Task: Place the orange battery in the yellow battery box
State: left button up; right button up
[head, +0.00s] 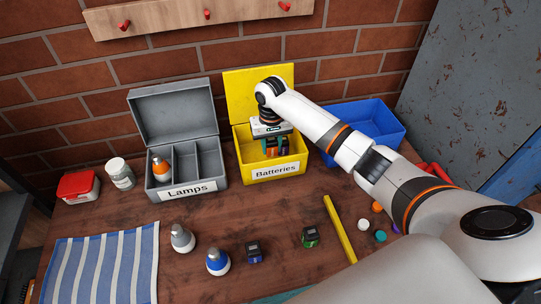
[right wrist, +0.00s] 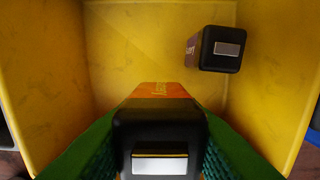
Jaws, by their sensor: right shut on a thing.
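The yellow battery box (head: 241,144) stands open at the back middle, its front labelled Batteries and its lid (head: 240,90) up. My right gripper (head: 275,146) reaches into the box from above. In the right wrist view its green-padded fingers are shut on an orange and black battery (right wrist: 165,125), with yellow box walls (right wrist: 50,60) around it. Whether the held battery touches the floor cannot be told. My left gripper is out of view.
The grey Lamps box (head: 161,105) with an orange lamp stands left of the yellow box; a blue bin (head: 385,125) is right. In front lie lamps (head: 217,262), dark batteries (head: 254,251), (head: 310,237) and a yellow bar (head: 340,229). A striped cloth (head: 100,268) lies left.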

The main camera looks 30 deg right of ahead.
aim_at(272, 140)
jog(key=shift+f, duration=2.7)
jog(key=shift+f, duration=0.15)
jog(key=o, duration=1)
notch_tip(272, 140, up, 12)
jog(key=shift+r, duration=0.2)
